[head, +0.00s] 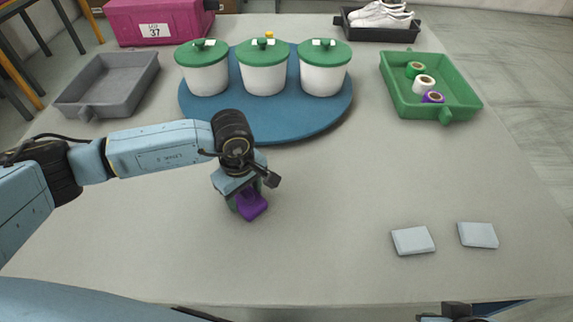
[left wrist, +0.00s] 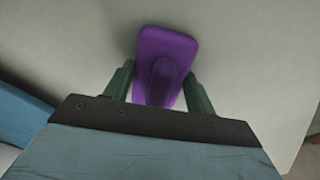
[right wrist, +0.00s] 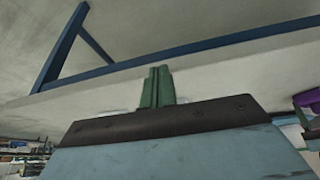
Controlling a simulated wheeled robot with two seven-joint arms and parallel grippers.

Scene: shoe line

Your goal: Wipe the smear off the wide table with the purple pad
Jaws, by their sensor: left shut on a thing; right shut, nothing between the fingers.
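The purple pad (head: 252,206) is at the middle of the wide table (head: 330,190), below my left gripper (head: 243,203). In the left wrist view the pad (left wrist: 165,50) has a raised grip, and the green fingers of my left gripper (left wrist: 160,92) are shut on that grip from both sides. The pad appears to be at the table surface; I cannot tell if it presses on it. No smear shows on the visible table; the area under the pad and arm is hidden. My right gripper (right wrist: 158,88) is shut and empty, low by the table's front edge.
A blue round mat (head: 300,128) holds three white pots with green lids (head: 263,68). A grey tray (head: 110,85) is at left, a green tray (head: 460,95) with tape rolls at right. Two pale blocks (head: 413,240) (head: 478,235) lie front right. The front middle is clear.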

